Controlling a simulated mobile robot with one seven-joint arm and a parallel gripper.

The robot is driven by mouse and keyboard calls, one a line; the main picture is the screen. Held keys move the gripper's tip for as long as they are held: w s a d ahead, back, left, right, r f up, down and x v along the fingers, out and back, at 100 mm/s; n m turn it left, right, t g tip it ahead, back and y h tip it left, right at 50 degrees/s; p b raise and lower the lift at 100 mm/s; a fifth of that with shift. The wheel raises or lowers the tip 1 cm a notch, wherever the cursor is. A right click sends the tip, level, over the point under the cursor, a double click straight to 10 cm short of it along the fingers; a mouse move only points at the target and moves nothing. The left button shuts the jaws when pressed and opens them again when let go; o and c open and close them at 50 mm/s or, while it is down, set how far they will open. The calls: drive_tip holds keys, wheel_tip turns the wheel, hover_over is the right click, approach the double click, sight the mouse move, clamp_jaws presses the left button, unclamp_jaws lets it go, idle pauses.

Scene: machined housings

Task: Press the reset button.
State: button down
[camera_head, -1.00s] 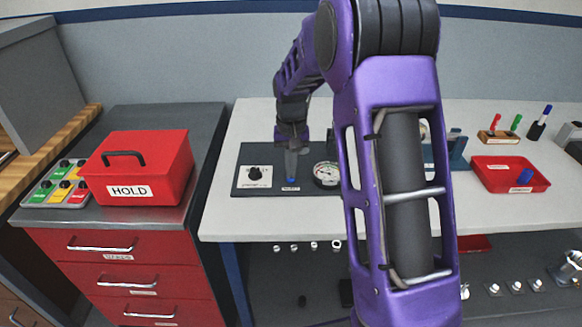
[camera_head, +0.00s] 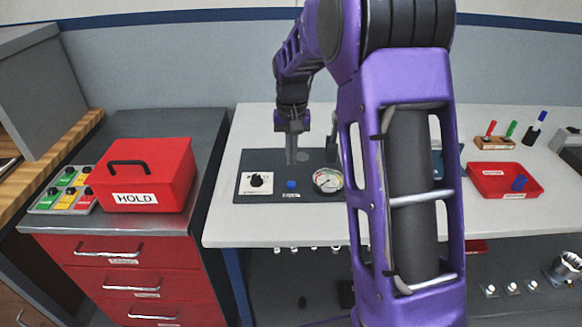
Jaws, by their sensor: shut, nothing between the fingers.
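A blue button (camera_head: 291,184) sits on a dark panel (camera_head: 245,192) on the white table. A small label lies just in front of it; its text is too small to read. A black knob (camera_head: 257,179) on a white plate is to its left, and a round gauge (camera_head: 327,180) is to its right. My gripper (camera_head: 291,162) is shut and empty, pointing down. Its tips appear behind and above the blue button in the picture, with the button in full view and apart from them.
A red box labelled HOLD (camera_head: 150,178) stands on the red drawer cabinet at left, beside a control box with coloured buttons (camera_head: 66,190). A red tray (camera_head: 500,192) and pen holder (camera_head: 494,143) are at right. My purple arm hides the table's middle.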

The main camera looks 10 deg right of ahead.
wheel_tip(320, 180, up, 6)
drive_tip(key=shift+f+p, duration=0.1)
drive_tip(key=shift+p, duration=0.2)
idle(0.5)
